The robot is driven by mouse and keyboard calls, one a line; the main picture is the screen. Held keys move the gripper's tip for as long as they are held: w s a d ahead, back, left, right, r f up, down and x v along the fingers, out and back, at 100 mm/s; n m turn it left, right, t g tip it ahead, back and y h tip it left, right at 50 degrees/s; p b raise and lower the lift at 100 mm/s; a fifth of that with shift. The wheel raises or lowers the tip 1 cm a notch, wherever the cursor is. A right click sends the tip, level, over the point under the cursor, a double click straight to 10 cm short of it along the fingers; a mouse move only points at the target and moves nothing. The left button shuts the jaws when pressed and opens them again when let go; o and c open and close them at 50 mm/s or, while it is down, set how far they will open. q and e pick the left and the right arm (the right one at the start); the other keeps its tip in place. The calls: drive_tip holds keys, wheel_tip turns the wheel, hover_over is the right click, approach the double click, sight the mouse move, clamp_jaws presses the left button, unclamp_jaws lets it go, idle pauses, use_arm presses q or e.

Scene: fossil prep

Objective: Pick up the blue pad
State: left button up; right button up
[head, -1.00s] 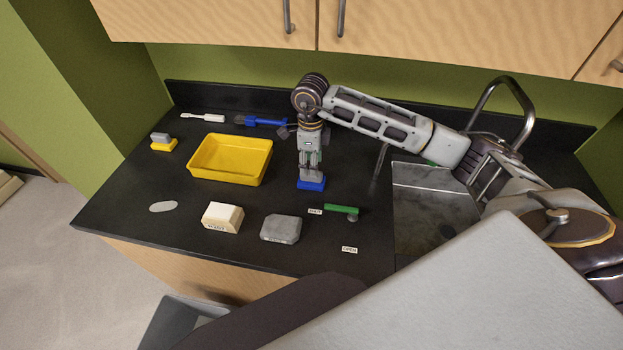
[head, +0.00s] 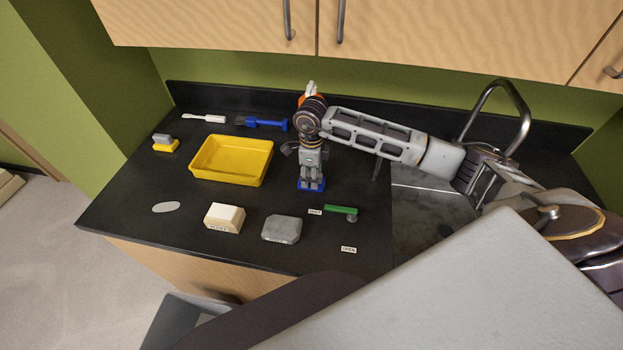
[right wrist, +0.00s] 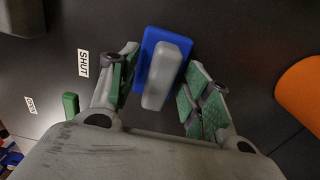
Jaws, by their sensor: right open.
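The blue pad (head: 321,186) lies on the black counter and has a grey block-shaped grip on top. In the right wrist view the pad (right wrist: 146,56) shows a blue base under its pale grey grip (right wrist: 167,75). My right gripper (head: 311,182) is low over the pad and hides much of it in the head view. In the right wrist view its green-padded fingers (right wrist: 160,82) are open, one on each side of the grip, with gaps showing. My left gripper is not in view.
A yellow tray (head: 232,177) stands left of the gripper. A cream block (head: 224,217), a grey stone (head: 282,229) and a green-handled lever (head: 341,209) lie in front. An orange thing (right wrist: 300,92) is close on the right in the wrist view. The sink (head: 420,215) is right.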

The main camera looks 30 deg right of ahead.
drive_tip(key=shift+f, duration=0.1)
idle(0.4)
clamp_jaws()
idle(0.3)
drive_tip(key=shift+r, duration=0.6)
wheel_tip(320, 180, up, 6)
drive_tip(key=shift+b, duration=0.95)
drive_tip(key=s+a+b, duration=0.1)
drive_tip(key=s+a, duration=0.2)
drive_tip(key=s, duration=0.1)
drive_tip(key=s+a+b, duration=0.1)
drive_tip(key=s+a, duration=0.3)
drive_tip(key=s, duration=0.1)
drive_tip(key=s+a+b, duration=0.1)
drive_tip(key=s+a, duration=0.3)
drive_tip(key=s, duration=0.1)
drive_tip(key=shift+s+f+b, duration=0.1)
drive_tip(key=shift+s+b, duration=0.1)
drive_tip(key=shift+b, duration=0.1)
